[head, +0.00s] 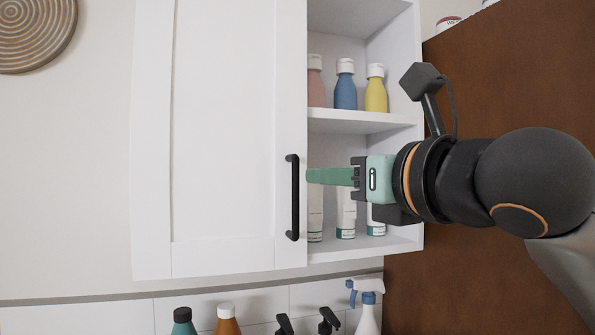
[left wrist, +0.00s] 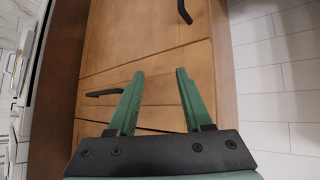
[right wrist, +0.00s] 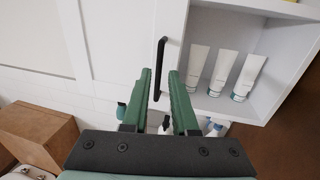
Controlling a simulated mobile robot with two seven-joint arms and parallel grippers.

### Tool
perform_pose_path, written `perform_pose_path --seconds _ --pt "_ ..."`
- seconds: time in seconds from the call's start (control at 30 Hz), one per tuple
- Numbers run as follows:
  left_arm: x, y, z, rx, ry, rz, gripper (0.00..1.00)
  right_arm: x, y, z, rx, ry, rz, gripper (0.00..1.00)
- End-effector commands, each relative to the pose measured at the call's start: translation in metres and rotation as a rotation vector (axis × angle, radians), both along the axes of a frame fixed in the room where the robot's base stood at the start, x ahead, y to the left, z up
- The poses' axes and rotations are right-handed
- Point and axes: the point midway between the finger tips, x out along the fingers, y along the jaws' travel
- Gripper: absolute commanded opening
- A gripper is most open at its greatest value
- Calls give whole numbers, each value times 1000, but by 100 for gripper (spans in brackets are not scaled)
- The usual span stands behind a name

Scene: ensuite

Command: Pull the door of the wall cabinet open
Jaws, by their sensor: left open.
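The white wall cabinet's door (head: 222,130) fills the left of the head view, with a black vertical bar handle (head: 293,197) near its right edge. To its right, the cabinet's shelves (head: 360,122) are exposed; I cannot tell how far the door is ajar. My right gripper (head: 310,176) comes from the right, fingertips just right of the handle. In the right wrist view, its fingers are apart, and the handle (right wrist: 160,68) appears between and beyond the tips, not gripped. My left gripper (left wrist: 159,74) is open and empty, facing wooden drawer fronts (left wrist: 150,45).
Pink, blue (head: 345,90) and yellow bottles stand on the upper shelf; white tubes (right wrist: 221,72) stand below. A brown panel (head: 490,90) borders the cabinet's right. Below are several bottles and a spray bottle (head: 367,317). A brown box (right wrist: 40,133) is lower left in the right wrist view.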

Motion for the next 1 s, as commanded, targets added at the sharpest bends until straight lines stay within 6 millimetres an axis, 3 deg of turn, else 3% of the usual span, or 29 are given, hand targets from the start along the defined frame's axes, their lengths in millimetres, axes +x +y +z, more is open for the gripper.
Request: perform_pose_path --seconds 0.2,0.43,0.87,1.0 --pt "-1 2 3 3 1 4 50 42 25 0 2 3 2 27" --pt "-2 4 6 4 -2 8 50 72 41 1 3 2 1 27" --pt "-1 5 6 5 -5 10 50 82 46 0 3 -1 1 27" --pt "-2 5 6 6 -5 11 50 82 46 0 3 -1 1 14"
